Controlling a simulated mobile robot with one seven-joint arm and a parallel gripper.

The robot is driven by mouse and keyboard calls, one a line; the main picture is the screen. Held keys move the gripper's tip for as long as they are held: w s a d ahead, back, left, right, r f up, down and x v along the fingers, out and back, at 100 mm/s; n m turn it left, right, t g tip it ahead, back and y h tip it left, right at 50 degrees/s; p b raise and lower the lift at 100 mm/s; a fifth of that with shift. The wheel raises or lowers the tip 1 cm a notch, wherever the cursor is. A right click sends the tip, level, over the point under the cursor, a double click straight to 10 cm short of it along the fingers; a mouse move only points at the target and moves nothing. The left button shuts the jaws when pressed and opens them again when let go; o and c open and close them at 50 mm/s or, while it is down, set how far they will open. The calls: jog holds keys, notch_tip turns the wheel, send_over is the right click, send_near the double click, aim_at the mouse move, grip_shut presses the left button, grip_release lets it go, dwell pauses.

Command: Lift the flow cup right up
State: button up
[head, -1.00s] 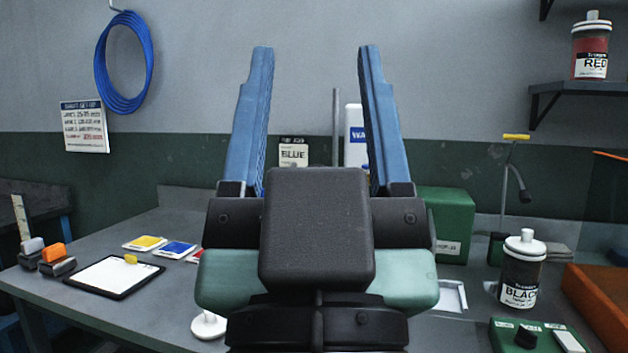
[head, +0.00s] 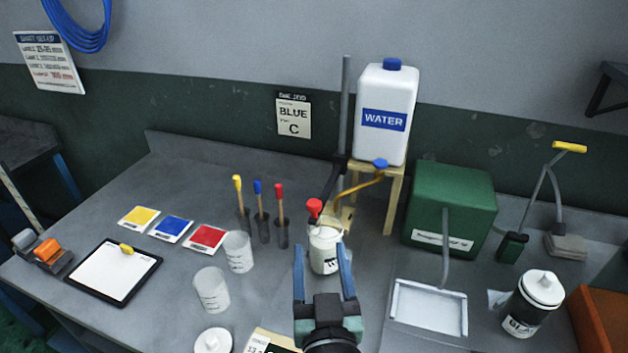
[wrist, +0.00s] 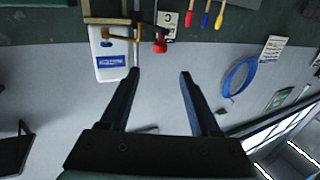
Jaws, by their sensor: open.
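A small white cup (head: 326,259) with dark marks, which I take to be the flow cup, stands on the bench in the head view, in front of the metal rod stand. A red knob (head: 314,206) on a dark arm is just above it. My gripper (head: 319,247) is open, its blue fingers overlapping the cup's lower part in the picture; I cannot tell whether they touch it. In the wrist view my gripper (wrist: 160,72) points at the wall with nothing visible between its fingers. The red knob (wrist: 160,46) shows there, but I cannot make out the cup.
The water container (head: 384,125) stands on a wooden stand behind the cup. A green box (head: 450,205) and a white tray (head: 398,315) are at right. Clear beakers (head: 211,290) and several coloured-handled tools (head: 281,215) are at left. A black-labelled bottle (head: 530,305) is far right.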

aim_at(314, 208)
jog(key=w, duration=0.4)
jog(key=w+p, duration=0.1)
jog(key=w, duration=0.3)
jog(key=w+a+p, duration=0.1)
jog(key=w, duration=0.4)
jog(key=shift+f, duration=0.1)
grip_shut()
dwell(1.1)
